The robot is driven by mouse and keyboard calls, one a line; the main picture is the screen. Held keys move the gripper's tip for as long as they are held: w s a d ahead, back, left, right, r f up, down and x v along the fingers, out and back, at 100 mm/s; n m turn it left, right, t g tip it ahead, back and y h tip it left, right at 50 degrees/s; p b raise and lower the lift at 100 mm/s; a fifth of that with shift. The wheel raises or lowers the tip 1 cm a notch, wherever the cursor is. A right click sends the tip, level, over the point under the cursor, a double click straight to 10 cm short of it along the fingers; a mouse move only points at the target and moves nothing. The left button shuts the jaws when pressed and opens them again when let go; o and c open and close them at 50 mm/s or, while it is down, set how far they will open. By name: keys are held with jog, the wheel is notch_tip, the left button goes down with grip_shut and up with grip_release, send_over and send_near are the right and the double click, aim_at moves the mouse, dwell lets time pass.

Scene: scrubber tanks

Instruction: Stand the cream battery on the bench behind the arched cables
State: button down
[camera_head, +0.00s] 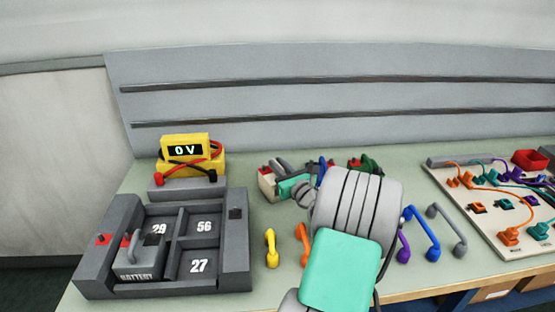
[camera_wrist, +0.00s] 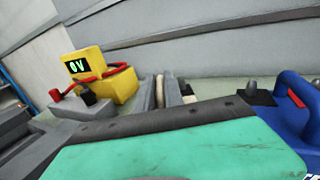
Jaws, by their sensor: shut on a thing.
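The cream battery (camera_head: 266,185), with a red terminal on top, is in the head view behind the arched cables, right of the meter. It looks upright and at or close to the bench; its base contact is unclear. My gripper (camera_wrist: 167,92) is shut on it; a cream strip shows between the fingers in the wrist view. My arm hides part of the battery's right side in the head view. The arched cables stand along the front: yellow (camera_head: 271,249), orange (camera_head: 303,244), purple (camera_head: 403,248), blue (camera_head: 424,230) and grey (camera_head: 447,229).
A grey tray (camera_head: 237,258) at left holds a grey battery (camera_head: 139,257) in one compartment. A yellow meter (camera_head: 186,150) reads 0 V behind it. A blue battery (camera_wrist: 287,110) and a green battery (camera_head: 368,165) stand close on the right. A cable board (camera_head: 480,225) is far right.

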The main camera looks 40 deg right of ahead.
jog(key=shift+r, duration=0.3)
jog(key=c, duration=1.9)
grip_release()
jog(key=shift+f, duration=0.35)
jog(key=o, duration=0.4)
jog(key=shift+o, duration=0.2)
jog(key=shift+r, duration=0.15)
jog(key=v, duration=1.2)
jog(key=shift+s+r, duration=0.1)
